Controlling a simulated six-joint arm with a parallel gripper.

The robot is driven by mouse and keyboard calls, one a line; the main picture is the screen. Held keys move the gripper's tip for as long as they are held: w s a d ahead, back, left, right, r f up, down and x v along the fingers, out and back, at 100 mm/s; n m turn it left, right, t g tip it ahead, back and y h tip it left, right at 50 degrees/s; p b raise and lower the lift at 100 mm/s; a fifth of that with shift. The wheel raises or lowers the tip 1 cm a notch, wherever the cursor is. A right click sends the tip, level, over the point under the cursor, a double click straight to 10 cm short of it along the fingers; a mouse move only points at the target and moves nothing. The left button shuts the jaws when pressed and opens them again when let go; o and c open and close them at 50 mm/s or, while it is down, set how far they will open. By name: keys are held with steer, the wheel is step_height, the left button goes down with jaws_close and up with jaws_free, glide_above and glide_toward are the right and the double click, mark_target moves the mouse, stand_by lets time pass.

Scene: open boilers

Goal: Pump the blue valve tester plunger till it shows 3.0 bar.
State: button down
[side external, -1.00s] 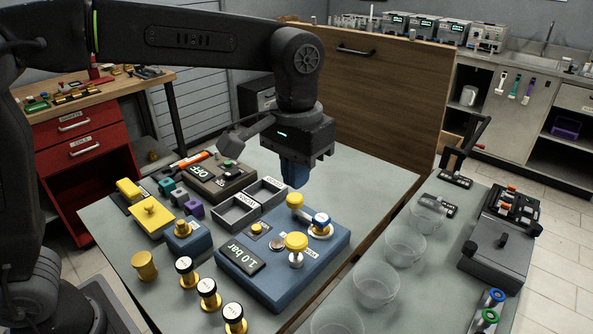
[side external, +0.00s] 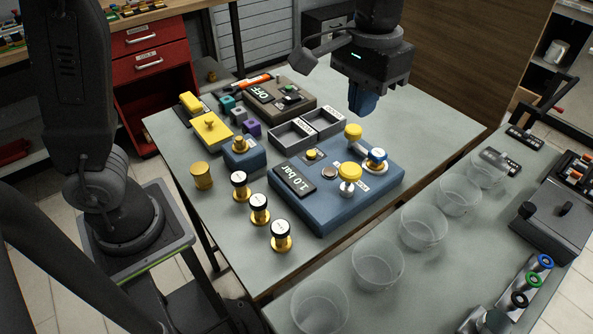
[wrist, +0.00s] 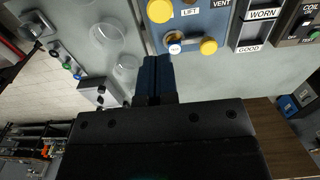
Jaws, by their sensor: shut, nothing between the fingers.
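The blue valve tester (side external: 322,212) stands on the grey table, its display (side external: 294,179) reading 1.0 bar. A tall yellow knob on a silver stem (side external: 350,172) rises from its near right part. I cannot tell surely which knob is the plunger. My gripper (side external: 362,108) is shut and empty, pointing down above and behind the far knob, apart from the tester. In the wrist view, the blue fingers (wrist: 157,75) are together below the white-topped valve (wrist: 175,48).
Grey bins (side external: 292,134) and a brown box reading OFF (side external: 279,98) stand left of my gripper. Several black-topped valves (side external: 259,209) stand in front of the tester. Clear bowls (side external: 423,227) line the right bench. A wooden panel (side external: 450,65) rises behind.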

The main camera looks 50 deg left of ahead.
mark_target(350, 168)
stand_by(0.4)
step_height(350, 168, up, 2)
steer(key=shift+r, duration=0.25)
step_height(350, 168, down, 14)
steer(key=shift+f, duration=0.1)
stand_by(0.6)
steer(key=shift+s+f, duration=0.1)
steer(key=shift+f, duration=1.3)
